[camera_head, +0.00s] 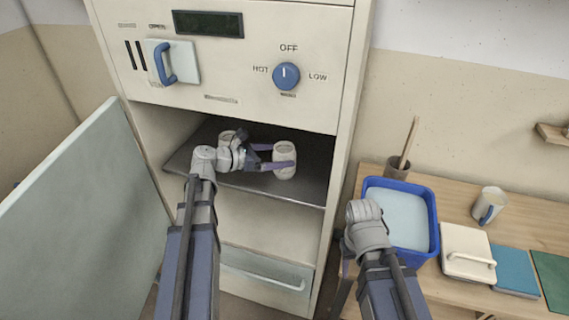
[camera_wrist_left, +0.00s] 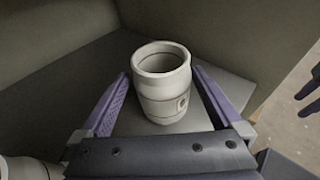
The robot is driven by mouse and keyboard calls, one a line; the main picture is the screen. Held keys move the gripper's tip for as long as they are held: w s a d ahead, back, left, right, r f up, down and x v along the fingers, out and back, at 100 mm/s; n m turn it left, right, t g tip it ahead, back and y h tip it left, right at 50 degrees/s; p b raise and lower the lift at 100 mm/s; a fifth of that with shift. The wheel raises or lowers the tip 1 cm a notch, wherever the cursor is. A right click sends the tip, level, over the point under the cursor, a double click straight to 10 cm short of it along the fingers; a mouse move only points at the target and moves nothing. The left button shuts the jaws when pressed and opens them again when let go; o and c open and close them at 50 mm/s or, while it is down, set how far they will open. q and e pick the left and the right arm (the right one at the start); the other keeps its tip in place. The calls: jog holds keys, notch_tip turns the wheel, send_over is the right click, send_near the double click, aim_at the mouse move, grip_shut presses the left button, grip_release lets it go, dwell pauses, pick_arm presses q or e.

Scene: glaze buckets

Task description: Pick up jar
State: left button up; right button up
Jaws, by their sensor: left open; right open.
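A pale cream jar (camera_head: 284,165) stands upright on the dark shelf (camera_head: 310,187) inside the open kiln-like cabinet. My left gripper (camera_head: 276,158) reaches into the cabinet and is open, with its purple fingers at the jar. In the left wrist view the jar (camera_wrist_left: 162,85) stands between the two spread fingers, with a gap visible on each side. A second pale jar (camera_head: 227,137) stands further left on the shelf, partly hidden by my left arm. My right gripper is open; its dark fingers (camera_wrist_left: 312,92) show at the right edge of the left wrist view.
The cabinet door (camera_head: 80,205) stands open at the left. A wooden table (camera_head: 530,225) at the right holds a blue bucket (camera_head: 433,222), a mug (camera_head: 489,204), a cup with a stick (camera_head: 398,169), a cream handled block (camera_head: 466,250) and coloured tiles.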

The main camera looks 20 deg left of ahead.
aim_at(293, 153)
pick_arm(q)
jog(key=b+x, duration=0.1)
jog(key=x, duration=0.4)
jog(key=shift+d+r, duration=0.1)
jog(key=shift+r, duration=0.05)
jog(key=c, duration=1.5)
jog(key=shift+r, duration=0.15)
jog(key=shift+r+p, duration=0.5)
jog(key=shift+p, duration=0.1)
notch_tip(293, 153, up, 3)
jog(key=p, duration=0.2)
jog(key=shift+f+p, duration=0.15)
jog(key=shift+p, duration=0.25)
jog(key=shift+s+a+f, duration=0.1)
jog(key=shift+s+a, duration=3)
jog(key=shift+a, duration=0.15)
jog(key=shift+s+a, duration=3.15)
jog(key=shift+a, duration=0.15)
